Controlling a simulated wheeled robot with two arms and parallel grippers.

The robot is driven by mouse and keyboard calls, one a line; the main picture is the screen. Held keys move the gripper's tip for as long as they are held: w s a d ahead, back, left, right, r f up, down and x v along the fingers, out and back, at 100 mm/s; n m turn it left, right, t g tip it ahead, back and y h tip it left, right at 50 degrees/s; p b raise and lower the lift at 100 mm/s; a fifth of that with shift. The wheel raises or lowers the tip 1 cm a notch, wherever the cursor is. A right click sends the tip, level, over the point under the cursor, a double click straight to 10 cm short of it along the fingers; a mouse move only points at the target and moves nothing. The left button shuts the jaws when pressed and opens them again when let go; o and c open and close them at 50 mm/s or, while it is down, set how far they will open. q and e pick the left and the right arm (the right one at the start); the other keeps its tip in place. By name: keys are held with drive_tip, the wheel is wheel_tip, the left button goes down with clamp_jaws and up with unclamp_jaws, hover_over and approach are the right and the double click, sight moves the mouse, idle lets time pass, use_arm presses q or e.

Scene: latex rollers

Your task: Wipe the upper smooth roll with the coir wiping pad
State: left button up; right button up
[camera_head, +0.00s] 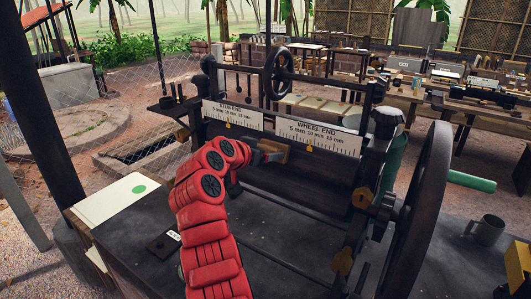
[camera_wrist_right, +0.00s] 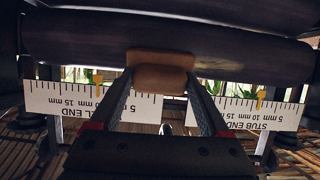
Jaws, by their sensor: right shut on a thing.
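My right gripper (camera_head: 259,152) is shut on the tan coir pad (camera_head: 277,153), in front of the roller machine near the inner ends of the two scale plates. The right wrist view looks upside down; there the pad (camera_wrist_right: 161,71) sits between the fingertips (camera_wrist_right: 160,84). It overlaps a long dark roll (camera_wrist_right: 75,38), which looks like the upper smooth roll. I cannot tell whether pad and roll touch. Another dark roll (camera_wrist_right: 220,12) shows at the picture's top edge. In the head view the rolls are dark and partly hidden. My left gripper is not in view.
Scale plates marked stub end (camera_head: 228,114) and wheel end (camera_head: 310,135) sit across the machine. A large dark flywheel (camera_head: 420,215) stands at its right. A white board with a green dot (camera_head: 110,200) lies at left. A mug (camera_head: 487,230) stands at right.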

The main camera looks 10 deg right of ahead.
drive_tip(key=shift+x, duration=1.1)
